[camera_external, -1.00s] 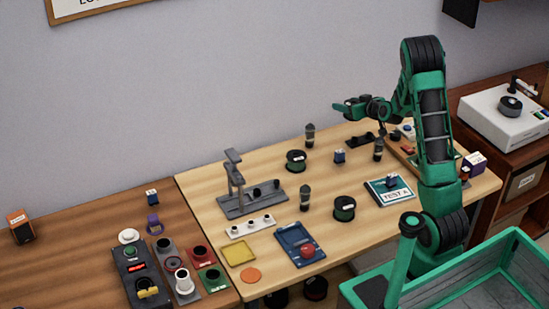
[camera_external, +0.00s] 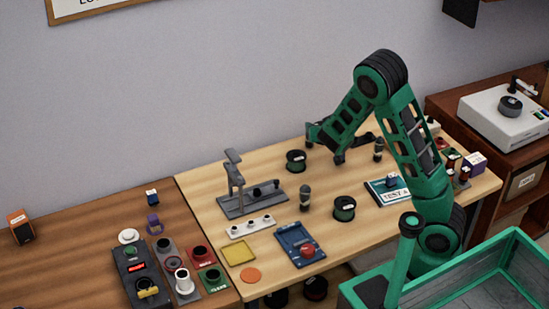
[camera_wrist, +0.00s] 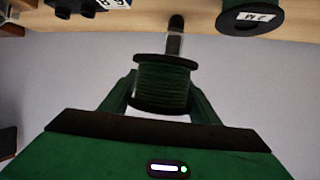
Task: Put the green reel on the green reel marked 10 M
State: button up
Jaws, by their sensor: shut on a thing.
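My gripper (camera_wrist: 163,80) is shut on a dark green reel (camera_wrist: 160,90) with black flanges, held between the two fingers in the wrist view. In the external view the held reel cannot be made out; my arm reaches over the back of the light table. A green reel marked 2 M (camera_wrist: 250,20) stands on the table, at the top right of the wrist view; it looks like the back reel (camera_external: 296,161) in the external view. Another green reel (camera_external: 344,208) stands nearer the front of the table; its label is too small to read.
A grey stand (camera_external: 250,200), a dark capsule (camera_external: 304,197), a blue tray (camera_external: 298,245) and a TEST A board (camera_external: 390,190) stand around the front reel. Another capsule (camera_external: 378,149) is at the back.

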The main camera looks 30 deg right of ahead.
jog(key=s+a+r+m+g+h, duration=0.25)
jog(key=s+a, duration=0.25)
jog(key=s, duration=0.6)
jog(key=s+a+r+m+g+h, duration=0.1)
jog(key=s+a+m+g+h, duration=0.25)
jog(key=s, duration=0.75)
jog(key=s+a+r+m+g+h, duration=0.15)
jog(key=s+a+m+h, duration=0.35)
jog(key=s, duration=0.6)
jog(key=shift+w+d+f+n+y, duration=0.2)
jog(key=shift+w+d+f+y, duration=0.2)
jog(key=shift+w+d+f, duration=0.9)
jog(key=shift+w+d+f+n+y, duration=0.2)
jog(key=shift+w+d+f+y, duration=0.3)
jog(key=shift+d+f, duration=1.5)
jog(key=shift+w+d+f+n+y, duration=0.25)
jog(key=shift+w+d+f, duration=0.9)
jog(key=shift+f, duration=0.85)
jog(key=o, duration=1.1)
jog(key=shift+s+d, duration=0.1)
jog(key=shift+s, duration=0.05)
jog(key=v, duration=1.2)
